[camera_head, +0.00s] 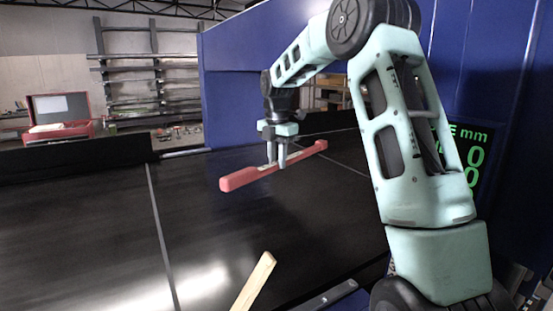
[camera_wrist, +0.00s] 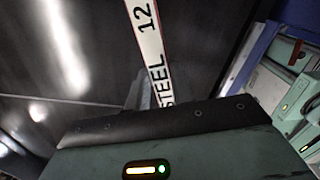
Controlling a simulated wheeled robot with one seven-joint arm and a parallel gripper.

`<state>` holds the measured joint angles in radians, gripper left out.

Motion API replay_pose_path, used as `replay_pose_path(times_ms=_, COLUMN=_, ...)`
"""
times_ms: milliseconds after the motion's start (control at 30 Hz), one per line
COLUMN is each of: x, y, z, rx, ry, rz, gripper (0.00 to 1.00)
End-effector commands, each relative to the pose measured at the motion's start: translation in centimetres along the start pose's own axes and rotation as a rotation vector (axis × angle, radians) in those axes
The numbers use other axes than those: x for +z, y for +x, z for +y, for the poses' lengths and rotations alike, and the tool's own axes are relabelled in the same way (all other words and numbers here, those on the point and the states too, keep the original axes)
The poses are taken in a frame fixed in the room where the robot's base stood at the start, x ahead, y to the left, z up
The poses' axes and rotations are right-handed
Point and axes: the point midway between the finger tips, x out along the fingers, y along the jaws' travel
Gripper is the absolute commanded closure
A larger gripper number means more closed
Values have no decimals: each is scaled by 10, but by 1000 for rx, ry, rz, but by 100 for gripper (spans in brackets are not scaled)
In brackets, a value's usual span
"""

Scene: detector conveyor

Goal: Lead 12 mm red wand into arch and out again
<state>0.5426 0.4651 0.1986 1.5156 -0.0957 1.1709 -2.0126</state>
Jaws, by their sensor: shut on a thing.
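The red wand (camera_head: 238,179) is held roughly level above the black conveyor belt, its thick end toward the left and its far end toward the right. My gripper (camera_head: 276,164) is shut on the wand around its middle and points down. In the wrist view the wand's white label (camera_wrist: 147,40) reads STEEL 12, and my fingers are mostly hidden behind the gripper body. Blue panels (camera_head: 240,85) stand behind and to the right of the wand, apparently part of the arch. Its opening is partly hidden by my arm.
The black conveyor belt (camera_head: 90,215) is clear on the left. A display (camera_head: 477,150) with green digits is at the right, partly behind my arm. A red open case (camera_head: 58,117) and shelves (camera_head: 150,72) are at the back left.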

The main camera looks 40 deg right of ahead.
Motion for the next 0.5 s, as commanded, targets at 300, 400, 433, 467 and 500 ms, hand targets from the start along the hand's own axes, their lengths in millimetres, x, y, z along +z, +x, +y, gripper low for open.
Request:
replay_pose_path(times_ms=300, x=-39, y=-1, z=14, rx=2, ry=-2, rz=-1, gripper=100)
replay_pose_path(times_ms=400, x=-52, y=-1, z=19, rx=2, ry=-2, rz=-1, gripper=100)
replay_pose_path(times_ms=433, x=-56, y=-1, z=20, rx=2, ry=-2, rz=-1, gripper=100)
replay_pose_path(times_ms=467, x=-59, y=-1, z=22, rx=2, ry=-2, rz=-1, gripper=100)
replay_pose_path(times_ms=500, x=-64, y=-1, z=23, rx=2, ry=-1, rz=-1, gripper=100)
